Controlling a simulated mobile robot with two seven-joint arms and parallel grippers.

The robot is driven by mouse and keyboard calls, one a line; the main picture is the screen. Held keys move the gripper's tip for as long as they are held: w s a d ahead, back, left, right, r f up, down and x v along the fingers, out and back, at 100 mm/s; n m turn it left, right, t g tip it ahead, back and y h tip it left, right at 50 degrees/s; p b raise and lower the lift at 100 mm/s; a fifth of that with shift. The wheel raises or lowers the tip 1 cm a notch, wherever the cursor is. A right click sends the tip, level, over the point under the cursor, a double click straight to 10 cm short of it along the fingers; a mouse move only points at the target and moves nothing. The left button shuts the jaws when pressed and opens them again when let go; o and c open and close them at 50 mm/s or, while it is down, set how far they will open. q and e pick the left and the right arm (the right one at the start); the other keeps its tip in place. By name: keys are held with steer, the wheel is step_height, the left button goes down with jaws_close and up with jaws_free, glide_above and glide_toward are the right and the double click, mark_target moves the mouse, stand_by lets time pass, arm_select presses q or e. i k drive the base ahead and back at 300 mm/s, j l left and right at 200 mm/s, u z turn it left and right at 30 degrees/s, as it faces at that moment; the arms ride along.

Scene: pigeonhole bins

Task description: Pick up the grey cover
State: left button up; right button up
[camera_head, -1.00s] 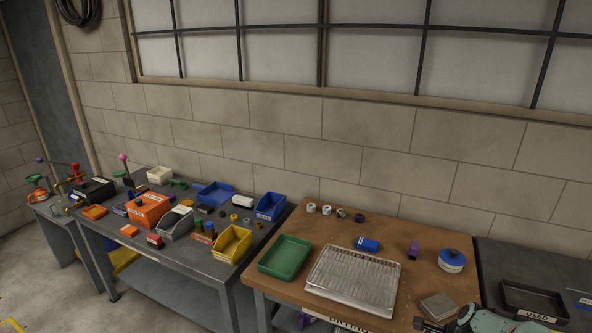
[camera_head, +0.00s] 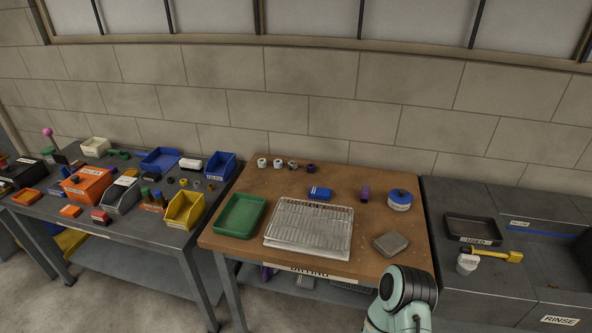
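A flat grey square piece, which looks like the grey cover (camera_head: 391,244), lies on the right front part of the brown wooden table (camera_head: 290,178). Nothing touches it. A rounded pale green and black part of my arm rises at the bottom edge, just in front of the table and below the grey piece. No gripper fingers show on it. My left gripper is out of view.
A wire rack on a tray (camera_head: 308,229) is left of the grey piece, with a green tray (camera_head: 240,215) beyond it. A blue-lidded round container (camera_head: 400,199) and a purple item (camera_head: 365,193) stand behind. A dark bench with a black tray (camera_head: 473,230) adjoins on the right.

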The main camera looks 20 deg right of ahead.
mark_target(390, 244)
steer(key=z, duration=1.4)
